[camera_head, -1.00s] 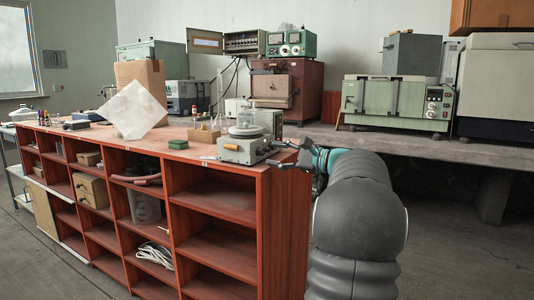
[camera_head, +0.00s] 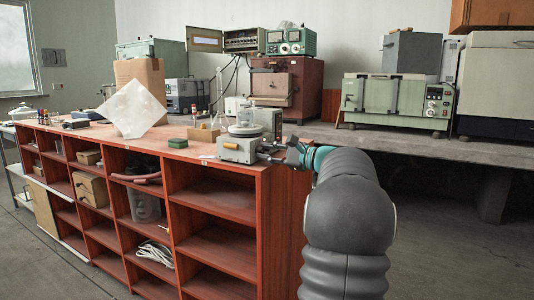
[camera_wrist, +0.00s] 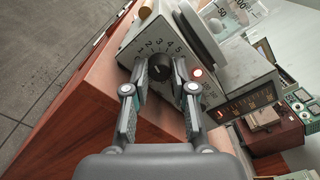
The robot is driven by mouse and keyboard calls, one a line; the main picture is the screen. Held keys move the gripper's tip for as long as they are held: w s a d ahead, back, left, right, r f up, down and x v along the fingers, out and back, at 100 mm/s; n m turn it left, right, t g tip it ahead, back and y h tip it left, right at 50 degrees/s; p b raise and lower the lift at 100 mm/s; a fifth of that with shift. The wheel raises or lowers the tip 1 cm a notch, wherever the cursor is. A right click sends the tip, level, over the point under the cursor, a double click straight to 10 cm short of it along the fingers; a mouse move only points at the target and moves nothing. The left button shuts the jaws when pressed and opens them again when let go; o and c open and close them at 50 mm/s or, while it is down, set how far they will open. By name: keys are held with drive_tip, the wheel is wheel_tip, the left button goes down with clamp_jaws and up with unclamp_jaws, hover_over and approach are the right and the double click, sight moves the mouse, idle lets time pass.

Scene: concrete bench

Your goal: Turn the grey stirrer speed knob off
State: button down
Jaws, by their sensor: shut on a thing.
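The stirrer (camera_head: 237,149) is a grey box with a round top plate and a glass dish on it, at the right end of the red-brown shelf unit. In the wrist view its sloped front panel (camera_wrist: 150,35) shows a dial numbered from 1 upward. The dark grey speed knob (camera_wrist: 160,67) sits at the dial's centre, between my fingers. My gripper (camera_wrist: 159,74) is shut on the knob, with one finger on each side. I cannot tell exactly where the knob points. In the head view my gripper (camera_head: 271,154) meets the stirrer's right side; the knob is hidden there.
A red lamp (camera_wrist: 197,72) glows beside the dial. A green box (camera_head: 178,143), a wooden block (camera_head: 203,134) and a flask (camera_head: 220,118) stand left of the stirrer. The shelf unit's top (camera_head: 190,155) ends just under my gripper.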

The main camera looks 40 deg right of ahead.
drive_tip(key=shift+f+n+b, duration=0.15)
drive_tip(key=shift+n+b, duration=0.25)
drive_tip(key=shift+b, duration=0.45)
drive_tip(key=n+b, duration=0.3)
drive_tip(key=b, duration=0.1)
drive_tip(key=shift+f, duration=0.2)
drive_tip(key=n+b, duration=0.3)
drive_tip(key=shift+n, duration=0.4)
drive_tip(key=shift+r+n+b, duration=0.2)
drive_tip(key=shift+n+b, duration=1)
drive_tip(key=shift+r, duration=0.1)
drive_tip(key=c, duration=0.9)
unclamp_jaws()
drive_tip(key=shift+c, duration=0.2)
